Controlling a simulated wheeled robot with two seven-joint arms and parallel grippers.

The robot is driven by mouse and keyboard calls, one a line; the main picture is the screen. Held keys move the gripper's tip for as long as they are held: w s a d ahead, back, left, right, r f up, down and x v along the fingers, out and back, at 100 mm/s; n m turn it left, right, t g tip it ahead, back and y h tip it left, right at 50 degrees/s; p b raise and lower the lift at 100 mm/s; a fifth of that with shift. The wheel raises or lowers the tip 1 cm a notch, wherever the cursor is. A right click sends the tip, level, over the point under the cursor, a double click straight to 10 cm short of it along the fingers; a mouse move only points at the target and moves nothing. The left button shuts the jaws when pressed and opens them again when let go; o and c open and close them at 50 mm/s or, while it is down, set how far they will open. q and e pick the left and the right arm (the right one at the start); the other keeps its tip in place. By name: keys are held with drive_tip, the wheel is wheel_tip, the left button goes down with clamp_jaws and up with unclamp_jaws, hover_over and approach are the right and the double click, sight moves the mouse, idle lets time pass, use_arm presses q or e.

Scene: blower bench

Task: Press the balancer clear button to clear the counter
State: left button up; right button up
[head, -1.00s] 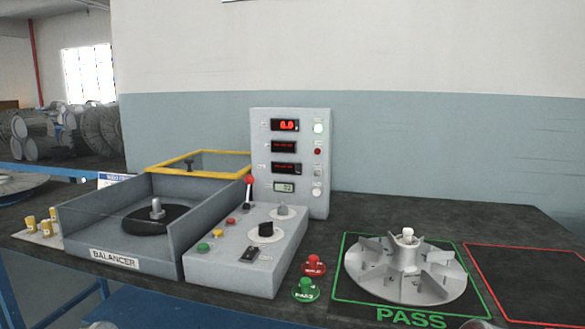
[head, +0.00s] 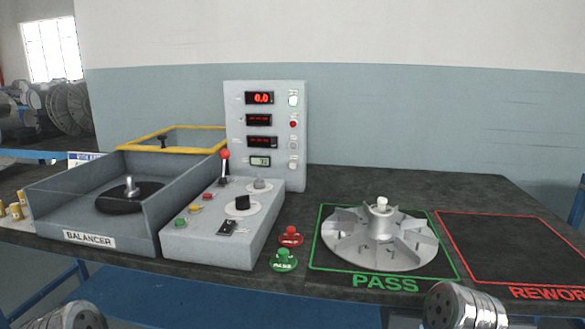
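The balancer (head: 90,240) is a grey open-topped box at the left with a dark round hub and upright spindle inside. Its grey upright panel (head: 235,150) stands behind the control box. It has red displays, the top one (head: 260,98) reading 0.0, and a small pale counter display (head: 260,161) with tiny digits. A column of buttons runs down the right side: a lit whitish one (head: 293,100), a red one (head: 293,124), and pale ones below (head: 293,163). Their labels are too small to read. Neither gripper shows; only rounded metal parts of my arms appear at the bottom edge.
The control box (head: 215,245) carries a red-knobbed lever (head: 225,155), knobs and coloured buttons. Red (head: 291,236) and green (head: 284,260) stamps stand beside it. A finned impeller (head: 378,238) lies in the green PASS square. The red REWORK square (head: 510,250) is empty.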

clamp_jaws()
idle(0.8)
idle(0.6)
